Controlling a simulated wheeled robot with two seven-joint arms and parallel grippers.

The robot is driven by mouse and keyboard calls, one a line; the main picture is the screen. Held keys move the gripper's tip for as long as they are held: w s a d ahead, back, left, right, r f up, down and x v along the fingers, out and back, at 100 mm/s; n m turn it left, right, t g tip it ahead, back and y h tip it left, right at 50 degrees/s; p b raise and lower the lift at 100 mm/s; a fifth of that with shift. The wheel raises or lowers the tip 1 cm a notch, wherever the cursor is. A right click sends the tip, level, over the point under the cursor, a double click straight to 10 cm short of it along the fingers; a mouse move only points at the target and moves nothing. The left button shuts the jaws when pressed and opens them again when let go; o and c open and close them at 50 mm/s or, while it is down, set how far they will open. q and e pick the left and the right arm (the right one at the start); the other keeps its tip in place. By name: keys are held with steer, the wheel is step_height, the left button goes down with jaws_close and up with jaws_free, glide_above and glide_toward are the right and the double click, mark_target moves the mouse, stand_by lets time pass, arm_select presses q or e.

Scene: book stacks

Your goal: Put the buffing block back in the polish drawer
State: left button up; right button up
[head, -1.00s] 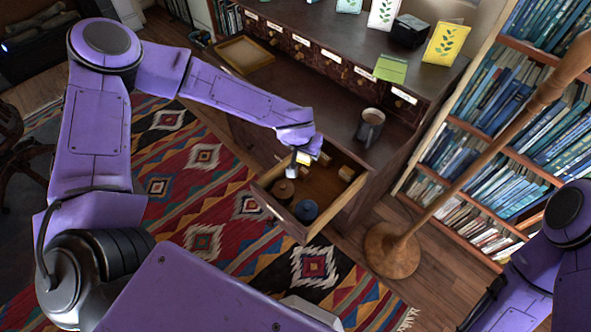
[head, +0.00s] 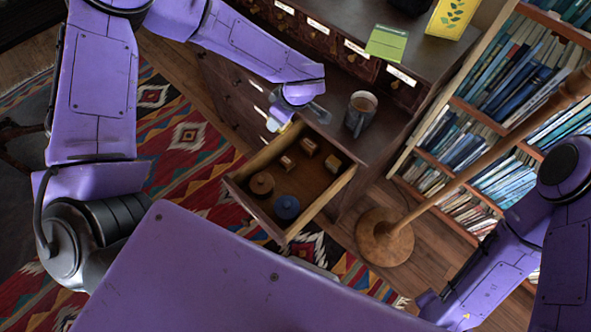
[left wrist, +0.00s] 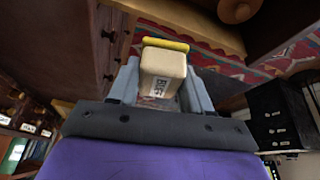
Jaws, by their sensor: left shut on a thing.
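My left gripper (head: 274,121) is shut on the buffing block, a pale block with a yellow face and a small printed label. The block (left wrist: 163,65) shows clearly between the fingers in the left wrist view; in the head view it is mostly hidden. The gripper is at the back left corner of the open wooden drawer (head: 328,198), close to the chest front. In the drawer are a brown round tin (head: 262,184), a blue round tin (head: 287,207) and several small wooden blocks (head: 333,163). My right arm shows at lower right, its gripper out of sight.
A grey mug (head: 357,119) stands on the chest's ledge behind the drawer. Small labelled drawers (head: 353,48) run above it. A wooden stand with a round base (head: 384,238) is right of the drawer, before a bookcase (head: 470,120). A patterned rug (head: 180,150) covers the floor.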

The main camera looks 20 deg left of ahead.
arm_select(q)
steer(key=f+n+g, duration=0.1)
steer(key=n, duration=0.1)
steer(key=f+n+g+b, duration=0.1)
steer(key=n, duration=0.2)
steer(key=a+f+n+g, duration=0.1)
steer(key=n, duration=0.1)
steer(key=shift+s+h+b, duration=0.3)
steer(key=shift+s, duration=0.05)
steer(key=s+n+g+h+b, duration=0.1)
steer(key=s+n+g+h, duration=0.1)
steer(key=n, duration=0.5)
steer(key=n+t+h+b, duration=0.3)
steer(key=n+h+b, duration=0.35)
steer(key=n, duration=1.35)
glide_above(315, 192)
steer(key=a, duration=0.1)
steer(key=f, duration=1.3)
steer(key=shift+w+a+f, duration=0.15)
steer(key=shift+w+f, duration=0.15)
steer(key=shift+f, duration=1.5)
arm_select(e)
step_height(315, 192, down, 10)
steer(key=shift+w+f, duration=0.2)
steer(key=shift+w, duration=0.1)
arm_select(q)
steer(key=o, duration=1.1)
